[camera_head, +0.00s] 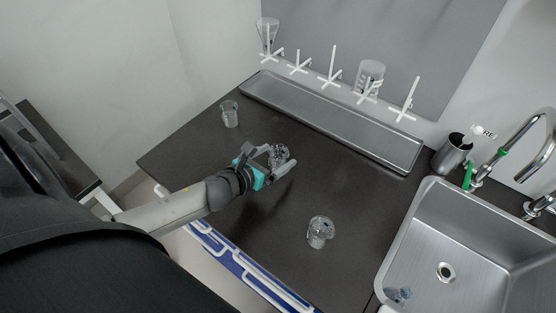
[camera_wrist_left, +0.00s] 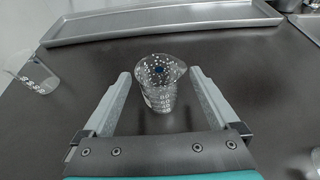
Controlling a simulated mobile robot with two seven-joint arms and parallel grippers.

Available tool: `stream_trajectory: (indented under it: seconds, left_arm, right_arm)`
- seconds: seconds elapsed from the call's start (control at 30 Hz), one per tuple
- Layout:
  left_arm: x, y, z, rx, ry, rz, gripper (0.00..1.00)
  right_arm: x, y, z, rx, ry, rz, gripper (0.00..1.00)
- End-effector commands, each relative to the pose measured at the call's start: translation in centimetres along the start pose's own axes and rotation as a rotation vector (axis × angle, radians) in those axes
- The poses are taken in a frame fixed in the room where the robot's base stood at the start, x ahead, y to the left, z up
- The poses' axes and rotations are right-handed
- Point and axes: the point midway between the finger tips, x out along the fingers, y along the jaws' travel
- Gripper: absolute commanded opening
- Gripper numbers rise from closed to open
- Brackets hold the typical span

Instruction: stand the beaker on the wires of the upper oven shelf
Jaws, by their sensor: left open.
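A clear glass beaker (camera_head: 279,153) with a printed scale stands upright on the dark counter. My left gripper (camera_head: 283,158) is open, with a finger on either side of this beaker. In the left wrist view the beaker (camera_wrist_left: 160,88) stands between the two spread fingers, with a visible gap to each. Two similar glass vessels stand apart from it: one glass (camera_head: 230,114) farther back at the left, one glass (camera_head: 320,232) nearer the front. No oven or wire shelf shows in these frames. My right gripper is not in view.
A long metal tray (camera_head: 330,124) lies along the back, below a rack with white pegs (camera_head: 333,68) holding glassware. A metal cup (camera_head: 452,152) stands by the sink (camera_head: 470,262) at the right. Blue-and-white racking (camera_head: 240,265) shows below the counter's front edge.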

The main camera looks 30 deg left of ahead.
Motion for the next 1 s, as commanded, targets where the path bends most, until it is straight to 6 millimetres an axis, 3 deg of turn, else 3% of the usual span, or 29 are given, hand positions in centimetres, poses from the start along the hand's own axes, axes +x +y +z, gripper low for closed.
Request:
stream_trajectory:
  seconds: [0.37, 0.7, 1.0]
  left_arm:
    - [4.3, 0.1, -0.1, -0.002, -0.002, 0.000, 0.94]
    - [4.8, 0.1, -0.1, -0.001, 0.000, 0.000, 0.94]
    - [4.8, 0.1, -0.1, -0.001, 0.000, 0.000, 0.63]
  right_arm:
    - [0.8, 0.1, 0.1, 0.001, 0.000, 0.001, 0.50]
    - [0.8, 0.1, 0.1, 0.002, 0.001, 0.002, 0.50]
    - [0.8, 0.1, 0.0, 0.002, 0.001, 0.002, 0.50]
